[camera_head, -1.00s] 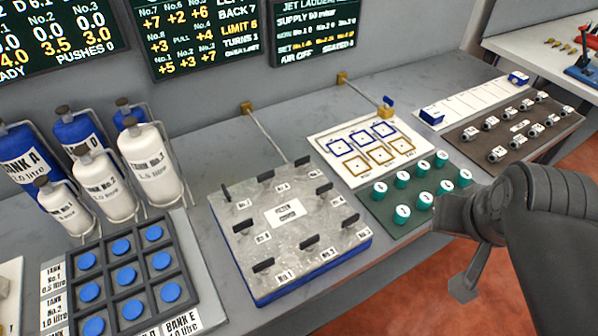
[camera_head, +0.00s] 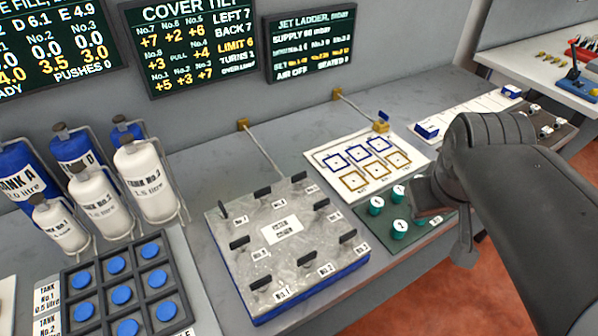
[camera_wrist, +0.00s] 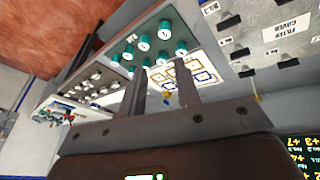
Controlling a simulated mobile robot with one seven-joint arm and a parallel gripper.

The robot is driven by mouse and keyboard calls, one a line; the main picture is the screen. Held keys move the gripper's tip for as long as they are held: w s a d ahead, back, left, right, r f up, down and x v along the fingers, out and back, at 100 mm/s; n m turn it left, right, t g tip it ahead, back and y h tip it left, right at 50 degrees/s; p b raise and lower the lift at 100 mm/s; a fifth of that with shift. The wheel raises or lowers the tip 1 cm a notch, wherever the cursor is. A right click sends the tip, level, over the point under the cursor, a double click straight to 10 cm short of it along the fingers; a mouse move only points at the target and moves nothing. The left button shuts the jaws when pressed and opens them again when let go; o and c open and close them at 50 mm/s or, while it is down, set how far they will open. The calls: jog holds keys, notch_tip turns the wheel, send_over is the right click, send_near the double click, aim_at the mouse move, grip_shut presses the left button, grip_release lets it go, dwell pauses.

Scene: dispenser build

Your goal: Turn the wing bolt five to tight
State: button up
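The filter cover (camera_head: 215,232) is a grey metal plate on a blue base, with black wing bolts around its edges. Going by the screen's layout, wing bolt five (camera_head: 299,177) is at its back right corner. It looks upright; how tight it is cannot be seen. In the wrist view the cover (camera_wrist: 270,40) is at the upper right, with a corner bolt that appears to be five (camera_wrist: 240,52). My gripper (camera_wrist: 160,70) is open and empty, its two fingers apart, away from the cover. In the head view it is over the teal-knob board, fingers mostly hidden by my arm.
The tilt screen (camera_head: 200,45) reads No.5 +6, left 7, back 7, limit 6. A green board (camera_head: 372,232) with teal knobs and a card with squares (camera_head: 318,155) lie right of the cover. A thin rod (camera_head: 265,150) runs behind it. Bottles (camera_head: 145,180) stand left.

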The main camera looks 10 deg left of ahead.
jog(key=w+a+n+g, duration=0.1)
jog(key=w+a+n, duration=0.5)
jog(key=n+g, duration=0.4)
jog(key=n, duration=1.3)
send_near(299, 174)
jog(key=shift+y, duration=0.4)
jog(key=f, duration=0.9)
jog(key=shift+s+d, duration=0.2)
jog(key=shift+d, duration=0.15)
jog(key=shift+c, duration=0.2)
grip_shut()
